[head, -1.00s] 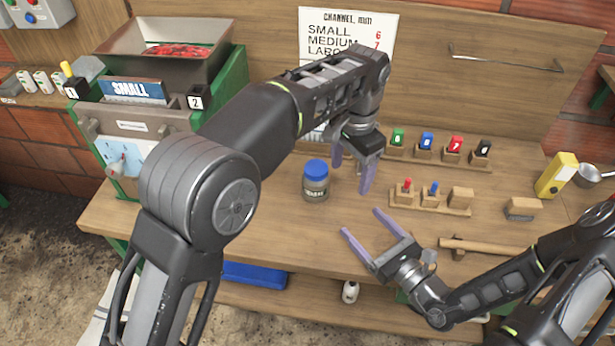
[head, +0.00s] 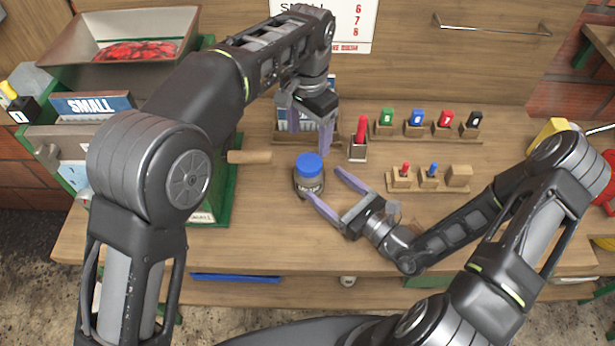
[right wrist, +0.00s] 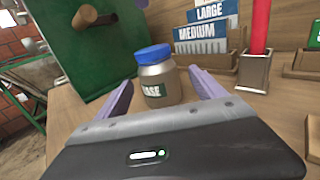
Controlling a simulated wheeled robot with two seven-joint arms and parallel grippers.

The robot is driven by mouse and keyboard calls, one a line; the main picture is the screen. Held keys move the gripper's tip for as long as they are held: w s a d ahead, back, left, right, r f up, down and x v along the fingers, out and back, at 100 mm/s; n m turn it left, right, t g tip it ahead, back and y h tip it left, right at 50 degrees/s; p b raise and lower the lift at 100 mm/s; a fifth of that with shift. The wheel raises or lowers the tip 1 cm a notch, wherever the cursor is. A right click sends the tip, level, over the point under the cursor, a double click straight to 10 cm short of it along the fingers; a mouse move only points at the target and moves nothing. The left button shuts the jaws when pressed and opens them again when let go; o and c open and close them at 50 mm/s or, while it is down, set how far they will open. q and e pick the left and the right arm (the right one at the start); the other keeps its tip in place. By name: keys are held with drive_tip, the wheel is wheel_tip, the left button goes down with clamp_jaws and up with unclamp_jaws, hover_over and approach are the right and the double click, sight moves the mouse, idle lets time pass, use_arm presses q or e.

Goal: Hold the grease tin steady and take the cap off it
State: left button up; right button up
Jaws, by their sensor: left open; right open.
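The grease tin (head: 309,184) is a small jar with a dark label and a blue cap (head: 308,163). It stands upright on the bench with the cap on, and shows in the right wrist view (right wrist: 160,84) just beyond and between the fingertips. My right gripper (head: 322,192) is open, its purple fingers pointing at the tin from the right and front; I cannot tell whether they touch it. My left gripper (head: 309,135) is open and empty, fingers pointing down, above and behind the tin.
A holder with size cards (right wrist: 205,45) and a red marker in a cup (head: 358,142) stand behind the tin. Racks of coloured plugs (head: 428,180) lie to the right. The green machine (right wrist: 110,40) with a wooden handle (head: 250,157) is at left. Bench front is clear.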

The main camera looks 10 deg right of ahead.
sight(309, 170)
drive_tip(key=x, duration=0.7)
drive_tip(key=shift+w, duration=0.15)
clamp_jaws()
idle(0.8)
